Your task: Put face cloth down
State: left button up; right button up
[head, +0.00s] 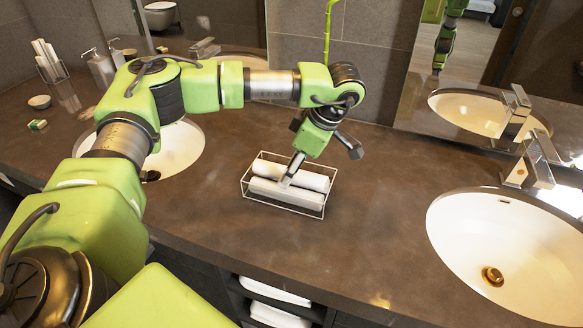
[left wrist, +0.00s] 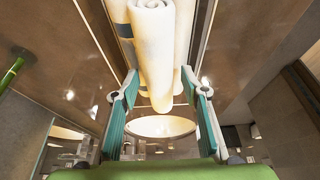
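White rolled face cloths (head: 286,193) lie side by side in a small wire basket (head: 322,214) on the brown counter. My left gripper (head: 288,183) points down at the basket, its fingers at the rolls. In the left wrist view a white roll (left wrist: 155,45) runs between the two teal-padded fingers (left wrist: 160,80), which stand apart with a visible gap beside it. The left gripper looks open around that roll. Which roll it is cannot be told in the head view. My right gripper is not in view.
A white sink (head: 505,250) with a square faucet (head: 530,160) is at the right. Another sink (head: 180,148) is behind my left arm. Bare counter (head: 385,210) lies right of the basket; mirrors stand behind.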

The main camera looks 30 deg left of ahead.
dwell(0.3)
pick_arm(q)
jog(key=shift+f, duration=0.15)
jog(key=b+v, duration=0.1)
jog(key=v, duration=0.2)
jog(key=b+v, duration=0.1)
jog(key=v, duration=0.2)
jog(key=shift+s+a, duration=0.15)
jog(key=shift+a, duration=0.05)
jog(key=v, duration=0.8)
jog(key=shift+a, duration=0.15)
jog(key=shift+s, duration=0.1)
